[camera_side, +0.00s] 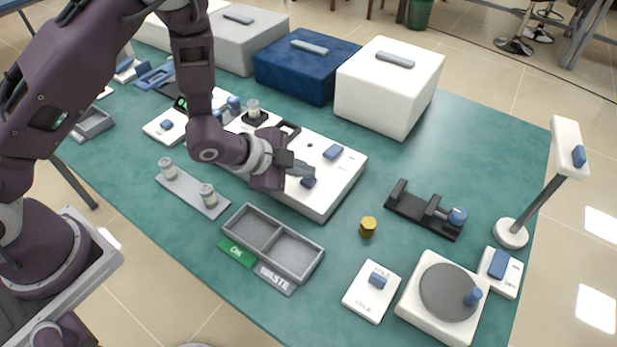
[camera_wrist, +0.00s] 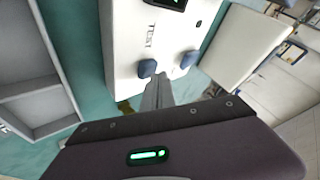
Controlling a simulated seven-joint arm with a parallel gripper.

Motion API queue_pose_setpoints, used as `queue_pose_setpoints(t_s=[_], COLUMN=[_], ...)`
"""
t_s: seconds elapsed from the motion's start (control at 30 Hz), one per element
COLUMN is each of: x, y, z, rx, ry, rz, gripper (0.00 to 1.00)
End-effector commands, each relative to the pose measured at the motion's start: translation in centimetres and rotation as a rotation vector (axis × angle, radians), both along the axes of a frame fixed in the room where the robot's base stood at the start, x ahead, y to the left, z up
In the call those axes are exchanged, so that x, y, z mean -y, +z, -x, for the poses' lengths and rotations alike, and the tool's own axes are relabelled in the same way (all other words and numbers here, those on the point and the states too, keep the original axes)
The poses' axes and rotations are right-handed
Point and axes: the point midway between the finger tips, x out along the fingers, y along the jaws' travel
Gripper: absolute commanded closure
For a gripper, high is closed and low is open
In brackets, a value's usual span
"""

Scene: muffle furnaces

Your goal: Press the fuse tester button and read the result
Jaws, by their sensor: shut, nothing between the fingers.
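The fuse tester is a white box (camera_side: 335,190) near the middle of the table. It has two blue buttons on top, a near one (camera_side: 308,182) and a far one (camera_side: 333,152). In the wrist view its white face (camera_wrist: 125,45) carries the word TEST beside one blue button (camera_wrist: 147,67); the other button (camera_wrist: 188,58) is to the right. A dark display (camera_wrist: 168,3) is cut off at the top edge, its reading not legible. My gripper (camera_side: 306,170) is shut and empty, its tips right by the near button; I cannot tell if they touch.
A grey two-compartment tray (camera_side: 264,258) marked OK and WASTE lies in front of the tester. Two cylinders stand on a grey strip (camera_side: 188,185) at left. A white furnace (camera_side: 388,95) and blue furnace (camera_side: 290,75) stand behind.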

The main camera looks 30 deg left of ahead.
Motion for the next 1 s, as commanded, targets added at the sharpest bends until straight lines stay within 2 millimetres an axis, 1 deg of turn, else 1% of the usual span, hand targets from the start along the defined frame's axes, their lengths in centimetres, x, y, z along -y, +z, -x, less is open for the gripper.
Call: queue_pose_setpoints(t_s=[0.67, 1.0], x=[0.00, 0.00], y=[-0.84, -0.73], z=[0.01, -0.01], rx=[-0.001, 0.000], ry=[-0.001, 0.000], rz=[0.000, 0.000], gripper=[1.00, 1.00])
